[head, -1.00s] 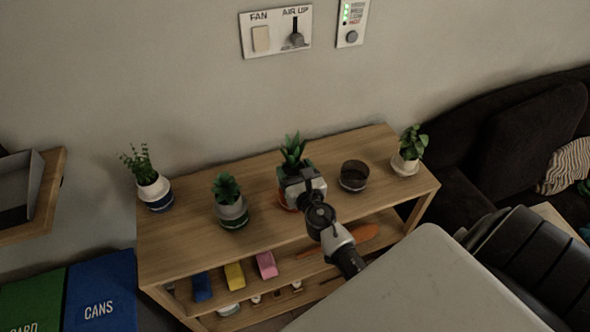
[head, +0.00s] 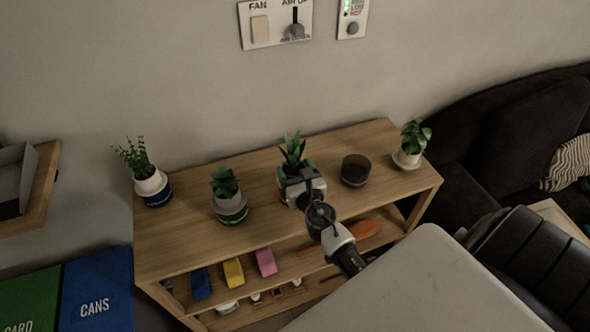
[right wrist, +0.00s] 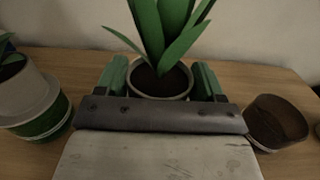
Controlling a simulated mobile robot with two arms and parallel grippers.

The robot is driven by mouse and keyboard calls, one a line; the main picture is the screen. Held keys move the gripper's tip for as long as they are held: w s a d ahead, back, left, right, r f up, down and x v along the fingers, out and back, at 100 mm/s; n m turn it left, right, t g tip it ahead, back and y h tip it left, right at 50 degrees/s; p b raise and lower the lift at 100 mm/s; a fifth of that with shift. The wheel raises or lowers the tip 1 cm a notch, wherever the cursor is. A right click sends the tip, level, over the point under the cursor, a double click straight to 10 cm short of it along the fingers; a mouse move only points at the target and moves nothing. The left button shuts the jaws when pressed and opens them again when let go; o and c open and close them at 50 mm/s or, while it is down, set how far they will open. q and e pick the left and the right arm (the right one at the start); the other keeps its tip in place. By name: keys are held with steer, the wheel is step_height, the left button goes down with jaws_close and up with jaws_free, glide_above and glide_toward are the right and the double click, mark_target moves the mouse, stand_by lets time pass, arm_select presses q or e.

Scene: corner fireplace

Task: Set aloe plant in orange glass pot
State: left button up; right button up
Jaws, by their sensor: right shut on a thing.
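The aloe plant (head: 293,155), with long pointed green leaves in a pale pot, stands upright towards the back of the wooden shelf top. It fills the upper middle of the right wrist view (right wrist: 160,35). My right gripper (head: 300,184) is shut on its pot, with a green finger on each side in the right wrist view (right wrist: 160,85). A little orange glass pot (head: 283,195) shows low beside my gripper, under the aloe's pale pot; most of it is hidden, so I cannot tell how deep the aloe sits. My left gripper is not in view.
Potted plants stand at left in blue (head: 150,188) and green (head: 230,208) outer pots, and at far right (head: 411,145). Wall switches (head: 275,24) hang above.

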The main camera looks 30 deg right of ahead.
steer(key=shift+f+b, duration=0.55)
steer(key=shift+b, duration=0.05)
stand_by(0.6)
steer(key=o, duration=0.8)
steer(key=b+v, duration=0.2)
steer(key=v, duration=0.9)
steer(key=shift+d, duration=0.1)
